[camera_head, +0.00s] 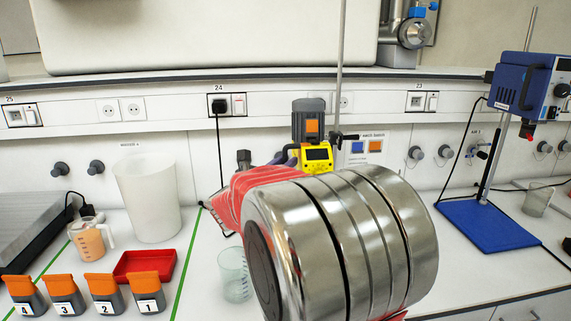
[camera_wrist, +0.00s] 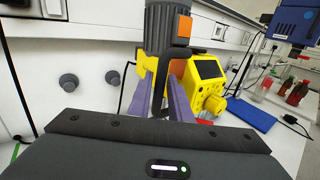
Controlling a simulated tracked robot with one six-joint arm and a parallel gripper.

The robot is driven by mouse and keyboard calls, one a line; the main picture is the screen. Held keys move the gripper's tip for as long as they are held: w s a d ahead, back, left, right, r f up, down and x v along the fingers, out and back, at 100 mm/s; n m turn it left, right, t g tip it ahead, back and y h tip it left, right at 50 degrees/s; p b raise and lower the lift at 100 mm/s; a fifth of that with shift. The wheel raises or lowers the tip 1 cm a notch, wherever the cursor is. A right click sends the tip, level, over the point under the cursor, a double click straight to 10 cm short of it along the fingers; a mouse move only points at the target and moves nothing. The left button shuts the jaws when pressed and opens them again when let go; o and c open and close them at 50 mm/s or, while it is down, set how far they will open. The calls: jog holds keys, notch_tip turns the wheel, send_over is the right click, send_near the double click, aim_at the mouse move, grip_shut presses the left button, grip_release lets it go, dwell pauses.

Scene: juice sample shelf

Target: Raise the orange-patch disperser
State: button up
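The orange-patch disperser (camera_head: 312,122) has a dark grey ribbed motor, an orange patch and a yellow body with a small display. It stands upright by a thin metal pole (camera_head: 340,60), with a clamp at its right. In the wrist view the disperser (camera_wrist: 167,25) fills the top middle, its yellow part to the right. My arm hides the disperser's lower part in the head view.
A blue device (camera_head: 524,85) hangs on a stand with a blue base (camera_head: 489,225) at the right. A beaker (camera_head: 234,272) stands left of my arm. A white bin (camera_head: 148,198), red tray (camera_head: 146,264) and several orange-topped numbered containers (camera_head: 148,293) stand left.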

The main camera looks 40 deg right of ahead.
grip_shut()
dwell(0.4)
